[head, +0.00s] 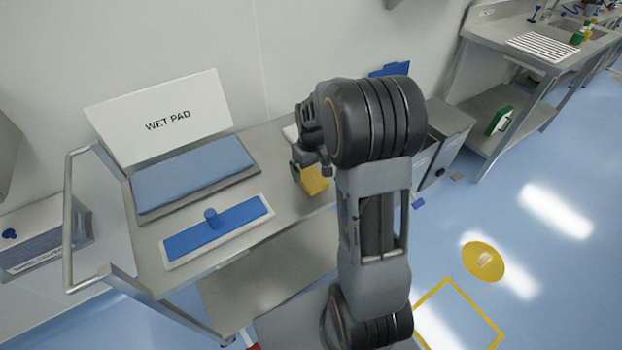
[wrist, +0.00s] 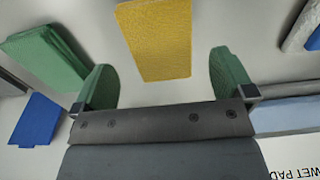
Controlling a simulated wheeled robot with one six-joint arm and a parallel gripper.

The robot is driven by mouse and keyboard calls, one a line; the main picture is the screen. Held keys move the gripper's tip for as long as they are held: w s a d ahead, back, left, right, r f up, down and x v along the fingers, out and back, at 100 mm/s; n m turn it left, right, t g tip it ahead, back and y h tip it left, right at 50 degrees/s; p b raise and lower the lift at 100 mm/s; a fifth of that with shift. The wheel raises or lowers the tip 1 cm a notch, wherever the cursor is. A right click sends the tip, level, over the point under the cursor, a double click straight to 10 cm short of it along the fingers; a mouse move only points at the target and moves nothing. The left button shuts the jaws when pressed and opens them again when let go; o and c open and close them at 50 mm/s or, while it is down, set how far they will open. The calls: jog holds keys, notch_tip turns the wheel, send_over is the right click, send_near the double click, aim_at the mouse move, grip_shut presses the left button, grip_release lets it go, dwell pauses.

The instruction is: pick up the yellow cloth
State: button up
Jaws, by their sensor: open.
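The yellow cloth (wrist: 155,38) lies flat on the steel cart top as a rectangle in the wrist view. In the head view, the yellow cloth (head: 315,181) shows only in part, because my arm covers the rest. My gripper (wrist: 164,82) is open and empty, with one green finger on each side. The cloth's near end appears between the fingers in the picture, and the rest extends beyond them. I cannot tell how high the fingers are above it. In the head view my gripper (head: 298,166) is small and partly hidden beside the cloth.
A green folded cloth (wrist: 40,58) and a blue piece (wrist: 36,120) lie left in the wrist view. On the cart (head: 285,215) are a blue pad (head: 190,175), a flat blue mop head (head: 235,227) and a WET PAD sign (head: 160,117). A wall stands behind.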

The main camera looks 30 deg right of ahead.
aim_at(311, 176)
jog(key=shift+w+f, duration=0.1)
jog(key=shift+f, duration=1.65)
jog(key=c, duration=0.9)
